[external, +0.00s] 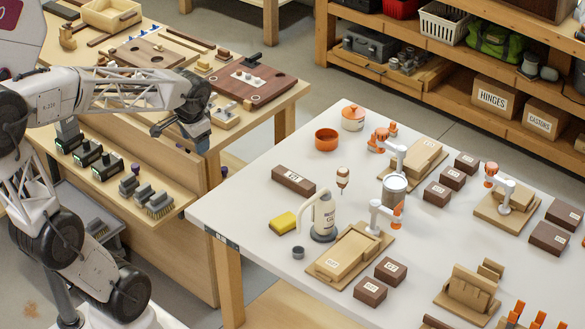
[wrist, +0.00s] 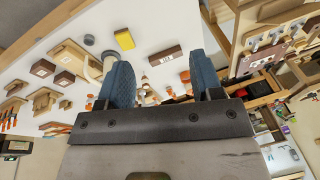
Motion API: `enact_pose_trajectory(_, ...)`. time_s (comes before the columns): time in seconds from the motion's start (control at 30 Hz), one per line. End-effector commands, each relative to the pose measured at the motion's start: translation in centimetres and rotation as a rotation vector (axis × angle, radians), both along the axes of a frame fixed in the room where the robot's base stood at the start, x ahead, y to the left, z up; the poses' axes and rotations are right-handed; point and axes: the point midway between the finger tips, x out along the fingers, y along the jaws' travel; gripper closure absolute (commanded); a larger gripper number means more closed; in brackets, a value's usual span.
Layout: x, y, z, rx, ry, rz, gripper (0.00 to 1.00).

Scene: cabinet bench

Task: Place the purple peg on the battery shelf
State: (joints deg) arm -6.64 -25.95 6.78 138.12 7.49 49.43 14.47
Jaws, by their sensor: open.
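My gripper (external: 190,122) is raised near the wooden bench at the left of the external view. Its two blue fingers stand wide apart with nothing between them in the wrist view (wrist: 160,70). A low wooden shelf (external: 172,214) on the bench's front holds several dark battery-like units (external: 85,153) with green lights. A small purple thing (external: 136,168), perhaps the peg, shows beside these units, below and left of my gripper and apart from it. It is too small to tell its full shape. I cannot make out the peg in the wrist view.
Several brushes (external: 160,204) stand at the shelf's right end. The bench top (external: 283,97) above carries a dark red board (external: 252,84) and wooden parts.

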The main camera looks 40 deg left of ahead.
Motion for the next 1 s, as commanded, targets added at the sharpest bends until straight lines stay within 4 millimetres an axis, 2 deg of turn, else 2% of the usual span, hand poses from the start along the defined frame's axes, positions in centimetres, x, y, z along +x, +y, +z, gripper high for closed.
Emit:
enact_pose_trajectory(0.2,-4.8,-3.8,0.7,-0.085,-0.034,0.086,0.4)
enact_pose_trajectory(0.4,-8.0,-5.9,0.9,-0.145,-0.047,0.146,0.4)
enact_pose_trajectory(0.6,-9.3,-6.7,0.8,-0.172,-0.048,0.171,0.4)
enact_pose_trajectory(1.0,-9.3,-6.7,0.8,-0.173,-0.048,0.172,0.4)
